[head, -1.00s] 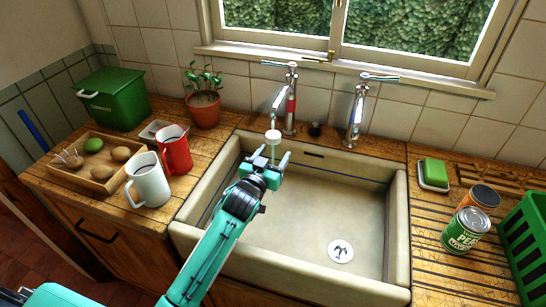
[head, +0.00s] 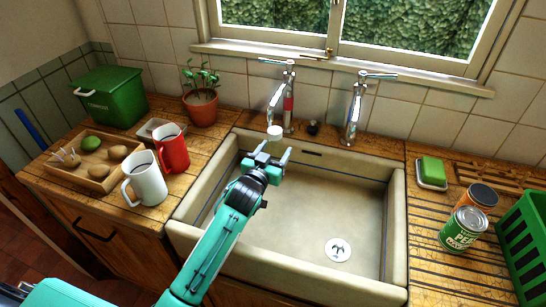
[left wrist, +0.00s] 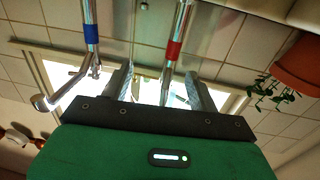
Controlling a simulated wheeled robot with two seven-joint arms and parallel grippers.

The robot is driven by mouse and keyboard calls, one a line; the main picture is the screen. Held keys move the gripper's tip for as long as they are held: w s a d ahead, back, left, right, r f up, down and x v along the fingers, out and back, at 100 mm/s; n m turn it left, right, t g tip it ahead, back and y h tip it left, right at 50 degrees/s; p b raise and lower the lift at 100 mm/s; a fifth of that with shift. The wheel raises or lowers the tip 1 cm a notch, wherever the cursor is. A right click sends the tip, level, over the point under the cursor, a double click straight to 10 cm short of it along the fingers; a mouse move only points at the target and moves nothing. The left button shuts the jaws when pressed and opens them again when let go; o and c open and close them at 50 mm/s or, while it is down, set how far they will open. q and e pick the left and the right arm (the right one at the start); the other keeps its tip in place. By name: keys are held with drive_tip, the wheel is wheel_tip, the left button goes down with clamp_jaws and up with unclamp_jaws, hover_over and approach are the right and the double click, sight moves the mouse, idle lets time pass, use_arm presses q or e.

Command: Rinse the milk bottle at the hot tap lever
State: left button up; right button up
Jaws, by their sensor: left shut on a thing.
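The milk bottle (head: 274,132) shows in the head view as a pale top above my left gripper (head: 269,158). Its lower part is mostly hidden by the fingers. My left gripper is shut on it, over the back left of the sink, close below the spout of the red-banded tap (head: 290,103). That tap's lever (head: 277,61) points left. In the left wrist view, the fingers (left wrist: 163,88) stand either side of the red-banded tap (left wrist: 173,50); the bottle is not clear there. No water is clearly visible. My right gripper is out of view.
A second tap (head: 355,112) stands to the right, with a blue band (left wrist: 91,33) in the wrist view. The sink (head: 300,215) looks empty. Mugs (head: 148,180), a wooden tray (head: 75,170) and a potted plant (head: 202,105) stand left; cans (head: 464,229) and soap (head: 432,170) stand right.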

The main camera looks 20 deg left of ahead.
use_arm(q)
drive_tip(key=shift+d, duration=0.4)
drive_tip(key=shift+a, duration=0.25)
drive_tip(key=shift+a+p, duration=0.35)
drive_tip(key=shift+a, duration=0.05)
drive_tip(key=shift+d, duration=0.15)
drive_tip(key=shift+d, duration=0.5)
drive_tip(key=shift+a, duration=0.2)
drive_tip(key=shift+a+p, duration=0.4)
drive_tip(key=shift+a, duration=0.05)
drive_tip(key=shift+s, duration=0.1)
